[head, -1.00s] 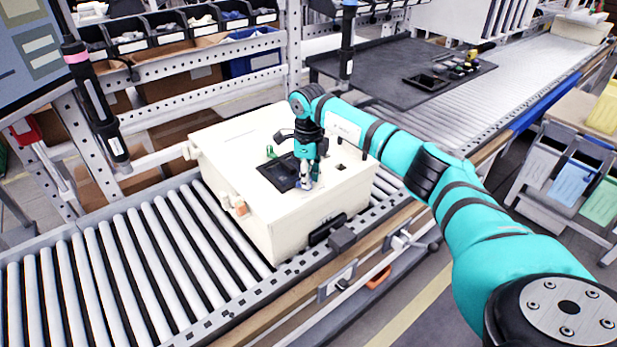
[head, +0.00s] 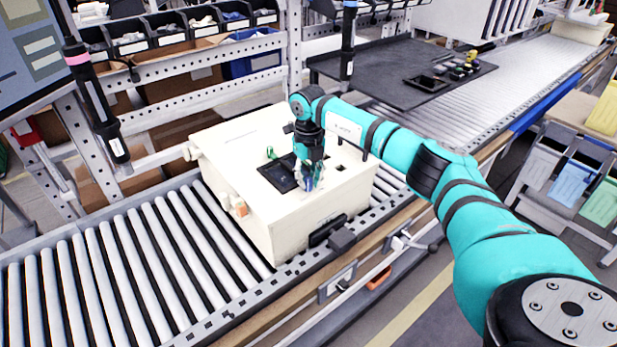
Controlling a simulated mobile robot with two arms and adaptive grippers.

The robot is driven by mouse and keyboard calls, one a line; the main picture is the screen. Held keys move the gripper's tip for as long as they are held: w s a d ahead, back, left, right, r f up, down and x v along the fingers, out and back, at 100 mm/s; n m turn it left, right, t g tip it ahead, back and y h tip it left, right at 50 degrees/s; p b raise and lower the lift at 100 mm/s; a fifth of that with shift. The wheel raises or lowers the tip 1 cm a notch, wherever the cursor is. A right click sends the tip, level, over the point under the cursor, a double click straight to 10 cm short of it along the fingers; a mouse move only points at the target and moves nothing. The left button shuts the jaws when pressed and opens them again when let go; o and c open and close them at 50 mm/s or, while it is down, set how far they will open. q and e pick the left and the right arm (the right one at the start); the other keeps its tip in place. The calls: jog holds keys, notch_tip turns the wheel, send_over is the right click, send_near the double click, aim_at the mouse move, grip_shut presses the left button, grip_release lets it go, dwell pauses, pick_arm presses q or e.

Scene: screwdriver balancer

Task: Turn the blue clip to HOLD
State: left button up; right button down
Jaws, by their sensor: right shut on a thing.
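My right gripper (head: 309,182) points down at the top of the cream box (head: 240,150), by the right edge of the dark recessed panel (head: 277,176). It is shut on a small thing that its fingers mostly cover. A bit of blue shows between the fingers, which fits the blue clip, but its shape and its setting cannot be made out. A small green part (head: 271,153) stands at the back of the dark panel, apart from the gripper. My left gripper is not in the picture.
The box stands on a roller conveyor (head: 130,265) with free rollers to the left. A dark hanging tool (head: 95,100) is at the left, another (head: 348,45) behind the box. A black mat (head: 400,70) with small parts lies beyond. Bins (head: 190,25) line the back.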

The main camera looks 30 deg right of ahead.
aim_at(309, 179)
jog(key=shift+w+r, duration=0.1)
dwell(0.3)
jog(key=c, duration=1.2)
grip_release()
jog(key=shift+o, duration=0.2)
notch_tip(309, 179, up, 12)
